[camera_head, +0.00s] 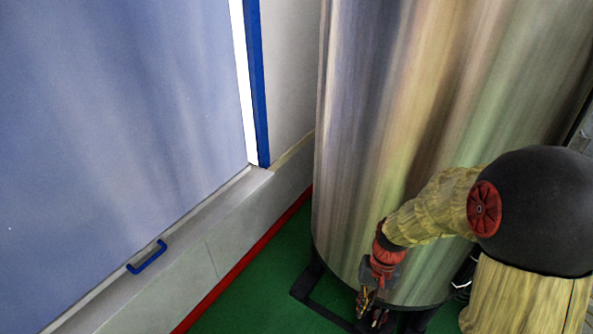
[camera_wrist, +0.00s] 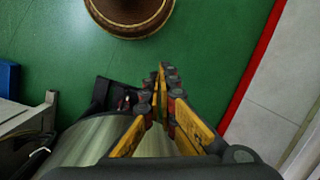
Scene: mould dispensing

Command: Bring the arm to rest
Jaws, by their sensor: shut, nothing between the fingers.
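My gripper (camera_head: 371,306) hangs low at the end of my bent arm in the head view, in front of the lower part of a large shiny metal cylinder (camera_head: 400,110). In the wrist view my gripper (camera_wrist: 166,72) has its yellow fingers drawn together at the tips, with nothing between them. It points over the green floor (camera_wrist: 215,45). The cylinder's curved metal wall (camera_wrist: 90,145) shows below and left of the fingers.
A blue panel (camera_head: 110,90) with a blue handle (camera_head: 147,257) stands at left, above a pale ledge (camera_head: 215,230). A red strip (camera_wrist: 255,75) edges the floor. A round brown object (camera_wrist: 130,15) is at the wrist view's top. Green floor between is clear.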

